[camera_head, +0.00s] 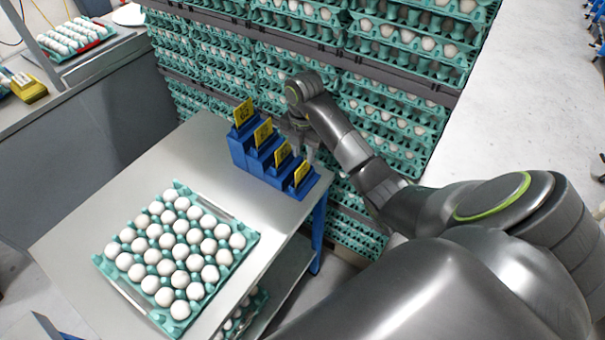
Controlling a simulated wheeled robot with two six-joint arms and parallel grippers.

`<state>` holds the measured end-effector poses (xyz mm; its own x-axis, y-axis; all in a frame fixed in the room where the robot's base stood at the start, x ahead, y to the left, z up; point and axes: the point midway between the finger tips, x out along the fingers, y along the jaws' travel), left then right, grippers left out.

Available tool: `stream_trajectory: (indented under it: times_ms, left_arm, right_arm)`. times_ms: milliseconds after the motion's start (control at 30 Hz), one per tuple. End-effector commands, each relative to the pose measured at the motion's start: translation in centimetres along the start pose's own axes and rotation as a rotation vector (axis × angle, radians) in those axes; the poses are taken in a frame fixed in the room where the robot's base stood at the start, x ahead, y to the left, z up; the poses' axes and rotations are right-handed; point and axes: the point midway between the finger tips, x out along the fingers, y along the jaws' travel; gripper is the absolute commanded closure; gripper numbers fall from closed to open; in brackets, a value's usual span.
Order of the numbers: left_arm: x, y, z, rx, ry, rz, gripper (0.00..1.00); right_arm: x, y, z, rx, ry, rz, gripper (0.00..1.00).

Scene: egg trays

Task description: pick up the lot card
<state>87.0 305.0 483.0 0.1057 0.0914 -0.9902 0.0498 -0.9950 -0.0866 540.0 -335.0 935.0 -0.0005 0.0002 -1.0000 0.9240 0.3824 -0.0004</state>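Several yellow lot cards stand in a blue stepped holder (240,152) at the far right corner of the metal table. The highest card (243,112) is at the back left, a second card (263,132) and a third card (283,153) step down, and the lowest card (301,173) is at the front right. My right gripper (303,148) points down just behind and to the right of the holder, close to the middle cards. Its fingertips are small and partly hidden, so I cannot tell its opening or any contact. My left gripper is out of view.
A teal tray (107,266) full of white eggs lies on the metal table (165,160). Stacked teal egg trays (395,125) rise close behind the holder. The table is clear between egg tray and holder. Another counter (100,62) stands at the upper left.

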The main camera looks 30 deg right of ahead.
Motion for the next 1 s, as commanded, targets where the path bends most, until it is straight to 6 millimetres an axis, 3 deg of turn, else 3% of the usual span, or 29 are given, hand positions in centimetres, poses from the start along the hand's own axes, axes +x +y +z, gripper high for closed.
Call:
stream_trajectory:
  times_ms: [267, 433, 500, 800, 1000]
  left_arm:
    - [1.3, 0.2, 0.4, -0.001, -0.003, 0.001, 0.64]
    - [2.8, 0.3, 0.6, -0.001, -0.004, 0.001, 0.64]
    - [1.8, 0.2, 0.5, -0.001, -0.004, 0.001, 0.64]
    - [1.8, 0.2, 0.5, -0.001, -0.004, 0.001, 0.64]
    - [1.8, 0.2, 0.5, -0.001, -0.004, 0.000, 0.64]
  right_arm:
    - [1.4, 0.0, -0.2, 0.000, 0.001, 0.000, 0.70]
    - [3.9, 0.0, -0.7, 0.000, 0.002, -0.002, 0.70]
    - [4.4, -0.1, -0.6, 0.001, 0.004, -0.004, 0.70]
    - [5.5, 0.0, -0.6, 0.000, 0.000, 0.000, 0.70]
    - [5.5, 0.0, -0.6, 0.000, 0.000, 0.000, 0.95]
